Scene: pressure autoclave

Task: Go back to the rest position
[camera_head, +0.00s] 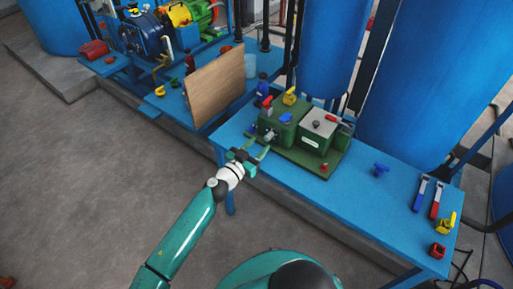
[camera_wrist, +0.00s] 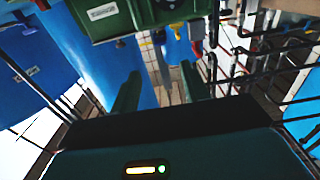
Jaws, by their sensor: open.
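My gripper (camera_head: 252,155) is at the end of my green arm, at the left front edge of the blue table (camera_head: 364,206) in the head view. It points toward the green autoclave (camera_head: 285,128), which stands on a green base plate. In the wrist view, two dark green fingers of my gripper (camera_wrist: 160,90) stand apart with nothing between them. The green autoclave (camera_wrist: 110,18) shows above them in that view, apart from the fingers. A silver knob (camera_head: 270,136) is on the near side of the autoclave, close to my gripper.
A brown board (camera_head: 214,88) stands upright left of the autoclave. Blue and red handled tools (camera_head: 420,194), a yellow valve (camera_head: 446,222) and a red block (camera_head: 437,250) lie at the table's right end. Big blue tanks (camera_head: 435,80) stand behind. The grey floor at left is clear.

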